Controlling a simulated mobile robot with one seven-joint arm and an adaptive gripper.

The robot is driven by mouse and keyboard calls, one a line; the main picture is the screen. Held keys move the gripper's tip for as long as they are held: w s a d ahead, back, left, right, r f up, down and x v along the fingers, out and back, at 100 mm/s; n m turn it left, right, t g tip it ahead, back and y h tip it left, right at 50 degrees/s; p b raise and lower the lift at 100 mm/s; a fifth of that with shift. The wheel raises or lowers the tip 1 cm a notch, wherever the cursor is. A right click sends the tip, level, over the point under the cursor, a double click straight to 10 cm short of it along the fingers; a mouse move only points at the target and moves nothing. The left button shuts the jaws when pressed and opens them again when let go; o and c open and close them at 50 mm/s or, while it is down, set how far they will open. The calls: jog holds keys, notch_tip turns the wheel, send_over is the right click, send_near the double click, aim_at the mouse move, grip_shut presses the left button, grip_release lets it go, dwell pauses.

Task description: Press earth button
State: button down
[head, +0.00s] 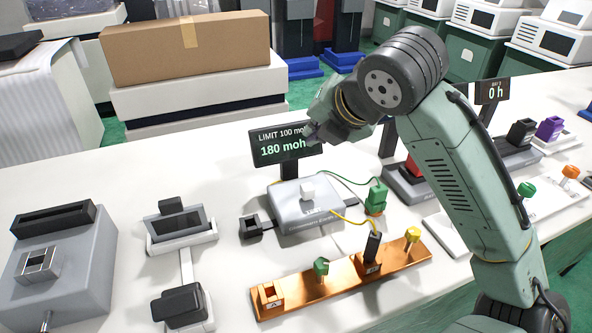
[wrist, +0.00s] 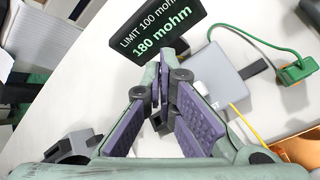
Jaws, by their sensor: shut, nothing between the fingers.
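A light grey tester box (head: 290,213) stands mid-table with a small white button (head: 308,190) raised on its top; I take this as the earth button. In the wrist view the box (wrist: 232,80) lies right of my fingers, and the button (wrist: 201,87) shows beside the right finger. My gripper (head: 314,133) is above and behind the box, in front of the display. In the wrist view my gripper (wrist: 163,72) has its purple-padded fingers together at the tips, empty. It looks apart from the button.
A dark display (head: 287,147) behind the box reads limit 100 and 180 mohm. Green and yellow wires run from the box to a green clip (head: 376,198) and an orange strip (head: 335,283) with plugs. A grey machine (head: 62,265) stands left.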

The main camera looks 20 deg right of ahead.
aim_at(312, 186)
jog(key=shift+w, duration=0.15)
dwell(0.3)
notch_tip(312, 186, down, 9)
jog(key=b, duration=0.7)
jog(key=shift+r, duration=0.15)
dwell(0.9)
jog(key=shift+f+b, duration=0.3)
jog(key=shift+f, duration=0.15)
